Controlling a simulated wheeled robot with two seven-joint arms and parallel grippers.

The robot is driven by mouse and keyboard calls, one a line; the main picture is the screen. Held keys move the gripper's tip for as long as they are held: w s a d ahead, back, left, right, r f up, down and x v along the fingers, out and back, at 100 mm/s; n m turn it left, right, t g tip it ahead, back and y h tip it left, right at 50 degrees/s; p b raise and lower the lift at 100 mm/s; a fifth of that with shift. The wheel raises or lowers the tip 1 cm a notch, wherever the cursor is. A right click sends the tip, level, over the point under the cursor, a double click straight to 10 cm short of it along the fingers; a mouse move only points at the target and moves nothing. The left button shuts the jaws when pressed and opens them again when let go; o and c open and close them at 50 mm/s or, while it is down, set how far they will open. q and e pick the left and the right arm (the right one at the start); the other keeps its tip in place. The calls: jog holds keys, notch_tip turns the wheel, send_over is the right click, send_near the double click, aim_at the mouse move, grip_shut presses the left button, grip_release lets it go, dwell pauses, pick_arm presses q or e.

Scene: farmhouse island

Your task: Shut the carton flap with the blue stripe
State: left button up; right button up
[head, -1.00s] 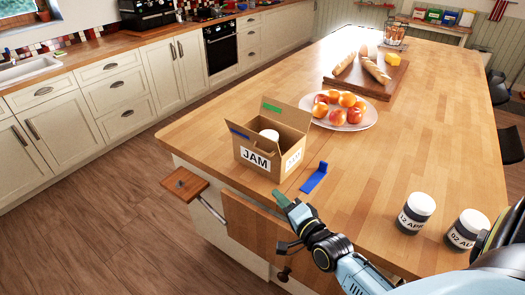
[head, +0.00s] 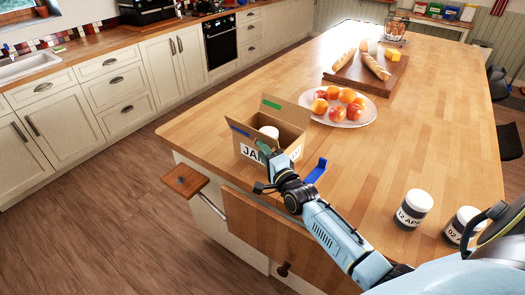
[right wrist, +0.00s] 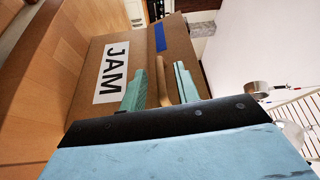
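The open cardboard carton (head: 243,151) with a JAM label stands near the island's front left corner. Its blue-striped flap (head: 239,130) sticks out on the left, and its green-striped flap (head: 272,105) stands up at the back. A white-lidded jar (head: 269,132) is inside. My right gripper (head: 265,149) is at the carton's front wall, covering part of the label. In the right wrist view its two green fingers (right wrist: 158,88) are apart, with a tan cardboard edge between them; I cannot tell whether they touch it. The blue stripe (right wrist: 160,38) shows just beyond. My left gripper is out of view.
A blue bracket-like piece (head: 315,171) lies right of the carton. A plate of fruit (head: 366,120) and a bread board (head: 388,82) are behind. Two labelled jars (head: 413,208) (head: 463,226) stand at the right. A pulled-out wooden piece (head: 186,181) juts from the island's front.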

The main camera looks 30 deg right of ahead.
jog(key=shift+w, duration=0.45)
grip_shut()
